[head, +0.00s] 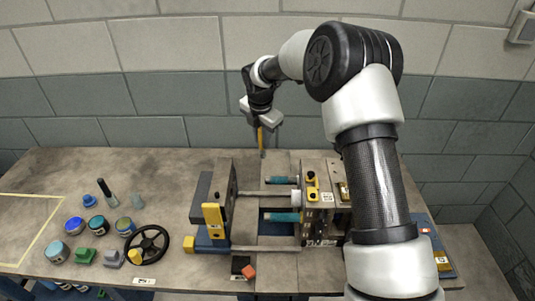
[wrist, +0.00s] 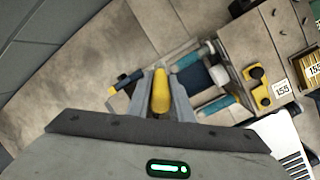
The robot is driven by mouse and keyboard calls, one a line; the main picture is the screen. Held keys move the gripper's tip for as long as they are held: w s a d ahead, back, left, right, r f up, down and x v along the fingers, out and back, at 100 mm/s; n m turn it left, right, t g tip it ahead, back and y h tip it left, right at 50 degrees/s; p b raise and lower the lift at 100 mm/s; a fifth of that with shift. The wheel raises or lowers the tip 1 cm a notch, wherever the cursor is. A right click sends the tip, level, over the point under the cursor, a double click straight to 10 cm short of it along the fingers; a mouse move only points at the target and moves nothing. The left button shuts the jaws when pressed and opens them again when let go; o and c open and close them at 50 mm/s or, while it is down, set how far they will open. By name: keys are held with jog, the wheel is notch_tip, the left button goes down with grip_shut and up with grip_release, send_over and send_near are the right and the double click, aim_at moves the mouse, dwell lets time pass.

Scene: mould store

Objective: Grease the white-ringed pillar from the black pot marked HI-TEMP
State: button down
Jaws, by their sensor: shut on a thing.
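My gripper (head: 262,118) is shut on a yellow-handled brush (head: 261,138) and holds it pointing down above the back of the bench, behind the mould. The yellow handle (wrist: 160,92) also shows between the fingers in the wrist view; its tip is hidden there. The mould has several horizontal pillars between its two plates. A white ring (head: 296,196) sits at the right end of a grey pillar (head: 262,193). Several open pots stand at the left; a dark one with a green top (head: 98,225) is among them. I cannot read any pot marking.
A black handwheel (head: 148,244), a dark upright bottle (head: 105,189) and small green and grey blocks lie near the pots. The mould's left plate (head: 220,205) stands between pots and pillars. The bench's back left is clear.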

jog(key=d+f+g+h+b, duration=0.2)
jog(key=d+f+g+h, duration=0.1)
jog(key=d+f, duration=0.5)
jog(key=p+v, duration=0.1)
jog(key=v, duration=0.2)
jog(key=p+v, duration=0.2)
jog(key=shift+s+a+r, duration=0.1)
jog(key=shift+a+r, duration=0.15)
jog(key=shift+a, duration=0.25)
